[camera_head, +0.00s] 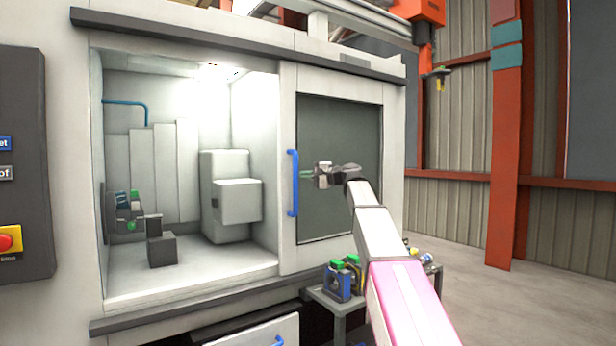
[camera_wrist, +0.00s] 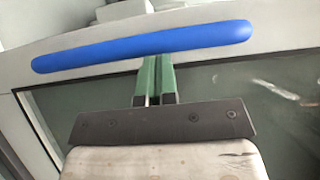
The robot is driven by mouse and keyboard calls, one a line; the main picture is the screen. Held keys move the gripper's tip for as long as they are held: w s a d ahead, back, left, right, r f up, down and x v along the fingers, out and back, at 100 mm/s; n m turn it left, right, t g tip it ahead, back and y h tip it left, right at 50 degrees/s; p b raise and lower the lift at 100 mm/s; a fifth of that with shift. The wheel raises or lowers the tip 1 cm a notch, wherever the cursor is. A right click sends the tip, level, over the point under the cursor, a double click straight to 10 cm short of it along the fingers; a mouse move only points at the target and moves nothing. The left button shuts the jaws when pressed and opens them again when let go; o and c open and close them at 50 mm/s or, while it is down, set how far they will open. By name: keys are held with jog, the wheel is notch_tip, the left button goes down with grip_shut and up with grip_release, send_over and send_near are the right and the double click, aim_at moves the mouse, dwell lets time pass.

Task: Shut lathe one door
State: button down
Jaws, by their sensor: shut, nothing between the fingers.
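The lathe door (camera_head: 339,170) is a light panel with a dark window, standing at the right of the opening, so the lit interior (camera_head: 190,150) is exposed. A vertical blue handle (camera_head: 292,183) runs along the door's left edge. My gripper (camera_head: 306,175) is in front of the door window, just right of the handle. In the wrist view the blue handle (camera_wrist: 145,46) crosses the top, and the green fingers (camera_wrist: 155,75) are together with their tips at its near edge. Nothing is between them. I cannot tell whether they touch the handle.
A small table (camera_head: 325,298) with blue and green parts (camera_head: 343,278) stands below my arm. A dark control panel with a red button (camera_head: 8,240) is at the left. An orange post (camera_head: 505,140) stands at the right, with open floor (camera_head: 480,305) near it.

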jog(key=s+a, duration=1)
jog(key=a, duration=0.6)
jog(key=s+a, duration=1.1)
jog(key=a, duration=0.6)
jog(key=s+a, duration=1.1)
jog(key=a, duration=0.6)
jog(key=shift+s, duration=0.2)
jog(key=shift+r, duration=0.1)
